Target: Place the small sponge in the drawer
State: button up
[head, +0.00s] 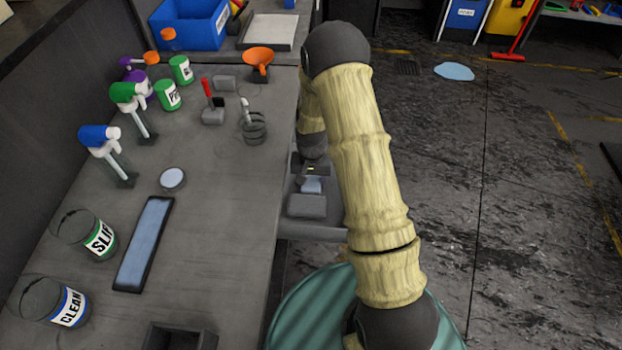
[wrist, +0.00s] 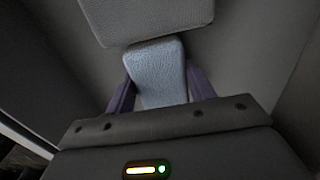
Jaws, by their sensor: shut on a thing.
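My gripper (head: 311,180) is low beside the bench's right edge, over the open drawer (head: 322,232). It is shut on a small pale blue block, the small sponge (head: 312,187). In the wrist view the sponge (wrist: 158,75) sits between the two dark purple fingers (wrist: 157,92). A larger grey block (head: 307,206) lies in the drawer; in the wrist view it (wrist: 140,18) is right by the sponge's far end, and I cannot tell whether they touch. Grey drawer surfaces (wrist: 235,45) surround the fingers. Whether the sponge rests on the drawer floor is unclear.
Floor at right is open.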

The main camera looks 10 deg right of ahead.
aim_at(311, 180)
jog(key=shift+f, duration=0.15)
jog(key=o, duration=0.9)
jog(key=shift+o, duration=0.2)
notch_tip(311, 180, up, 12)
jog(key=b, duration=0.1)
jog(key=shift+r, duration=0.2)
